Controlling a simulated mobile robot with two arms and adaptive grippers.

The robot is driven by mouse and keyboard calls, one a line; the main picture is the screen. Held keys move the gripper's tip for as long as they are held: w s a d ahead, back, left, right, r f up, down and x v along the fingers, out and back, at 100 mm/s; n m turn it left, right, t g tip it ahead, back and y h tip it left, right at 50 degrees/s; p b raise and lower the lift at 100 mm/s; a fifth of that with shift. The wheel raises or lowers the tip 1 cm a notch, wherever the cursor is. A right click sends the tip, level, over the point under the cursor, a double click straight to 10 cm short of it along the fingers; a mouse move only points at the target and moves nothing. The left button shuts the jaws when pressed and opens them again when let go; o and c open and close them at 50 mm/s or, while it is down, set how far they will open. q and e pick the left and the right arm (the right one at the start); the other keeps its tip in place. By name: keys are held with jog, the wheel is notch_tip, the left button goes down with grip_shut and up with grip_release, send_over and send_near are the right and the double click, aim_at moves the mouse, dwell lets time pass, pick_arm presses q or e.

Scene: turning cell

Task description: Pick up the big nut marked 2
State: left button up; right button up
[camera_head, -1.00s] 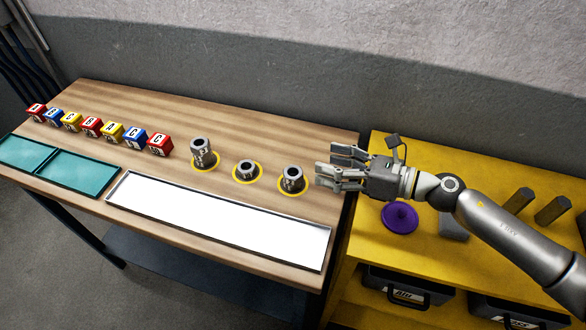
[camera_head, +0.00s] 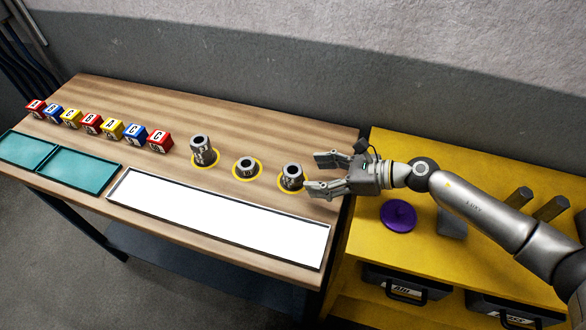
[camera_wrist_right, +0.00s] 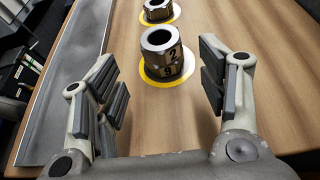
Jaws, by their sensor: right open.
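The big nut marked 2 (camera_wrist_right: 160,45) is dark metal with a round hole, in the right wrist view. It sits on top of a nut marked 9 (camera_wrist_right: 163,71), inside a yellow ring. In the head view this stack (camera_head: 292,176) is the rightmost of three metal pieces on the wooden table. My right gripper (camera_head: 313,173) is open and empty just right of the stack, its fingers pointing toward it. In the right wrist view the stack stands ahead, between the directions of the two fingers (camera_wrist_right: 162,82). My left gripper is not in view.
Two more metal pieces stand in yellow rings to the left, a short one (camera_head: 246,167) and a taller one (camera_head: 203,151). A white tray (camera_head: 215,217) lies in front. Lettered cubes (camera_head: 112,130) line the left. A yellow bench (camera_head: 365,255) with a purple part (camera_head: 398,215) is right.

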aim_at(293, 172)
jog(key=p+x, duration=0.1)
jog(key=x, duration=0.3)
jog(key=shift+w+r, duration=0.1)
jog(key=shift+w, duration=0.1)
jog(key=c, duration=1.1)
jog(key=shift+c, duration=0.7)
jog(key=shift+r, duration=0.1)
